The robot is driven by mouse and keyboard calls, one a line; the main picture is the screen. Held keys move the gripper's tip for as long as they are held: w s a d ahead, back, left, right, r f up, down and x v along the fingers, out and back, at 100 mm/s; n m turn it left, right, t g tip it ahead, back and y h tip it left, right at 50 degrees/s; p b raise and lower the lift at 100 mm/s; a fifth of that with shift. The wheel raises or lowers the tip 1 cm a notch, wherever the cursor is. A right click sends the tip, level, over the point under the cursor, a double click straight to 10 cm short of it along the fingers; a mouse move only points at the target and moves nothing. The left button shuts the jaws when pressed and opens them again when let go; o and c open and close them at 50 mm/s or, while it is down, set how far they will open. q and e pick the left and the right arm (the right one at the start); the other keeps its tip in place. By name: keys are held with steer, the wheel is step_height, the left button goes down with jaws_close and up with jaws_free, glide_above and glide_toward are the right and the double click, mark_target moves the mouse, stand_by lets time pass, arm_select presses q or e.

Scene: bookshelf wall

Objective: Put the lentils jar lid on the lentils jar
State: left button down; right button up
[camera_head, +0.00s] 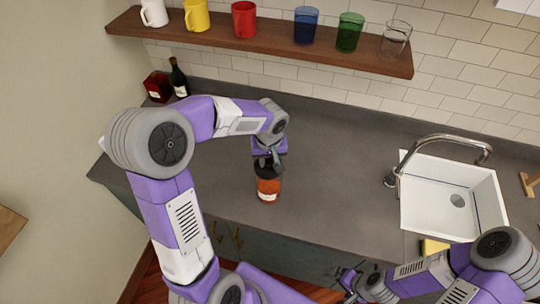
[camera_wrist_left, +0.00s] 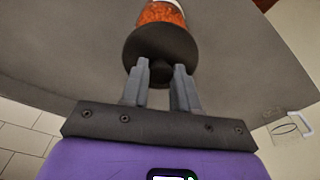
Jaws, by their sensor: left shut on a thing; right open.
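The lentils jar (camera_head: 268,189), with orange-red contents and a pale label, stands upright on the grey counter near its front edge. The jar also shows at the top of the left wrist view (camera_wrist_left: 163,13). The dark round lentils jar lid (camera_wrist_left: 160,47) is between the jar and my left gripper (camera_wrist_left: 162,72). My left gripper (camera_head: 269,161) points down over the jar and is shut on the lid's knob. The lid is over the jar's mouth; whether it touches the rim cannot be told. My right gripper (camera_head: 348,283) is open, low in front of the counter.
A white sink (camera_head: 450,200) with a curved tap (camera_head: 440,145) is at the right, with a yellow sponge (camera_head: 434,247) in front. A wall shelf (camera_head: 270,45) holds mugs and glasses. The counter around the jar is clear.

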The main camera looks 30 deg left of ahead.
mark_target(269, 168)
arm_select(q)
step_height(269, 168, down, 4)
steer(key=shift+w+r+b, duration=0.1)
steer(key=shift+b, duration=0.95)
steer(key=shift+f+b, duration=0.85)
steer(key=shift+b, duration=0.05)
steer(key=c, duration=0.8)
jaws_free()
steer(key=shift+r, duration=0.1)
steer(key=r, duration=0.7)
steer(key=shift+s+d+r+p, duration=0.2)
steer(key=shift+s+d+p, duration=0.1)
steer(key=shift+s, duration=0.05)
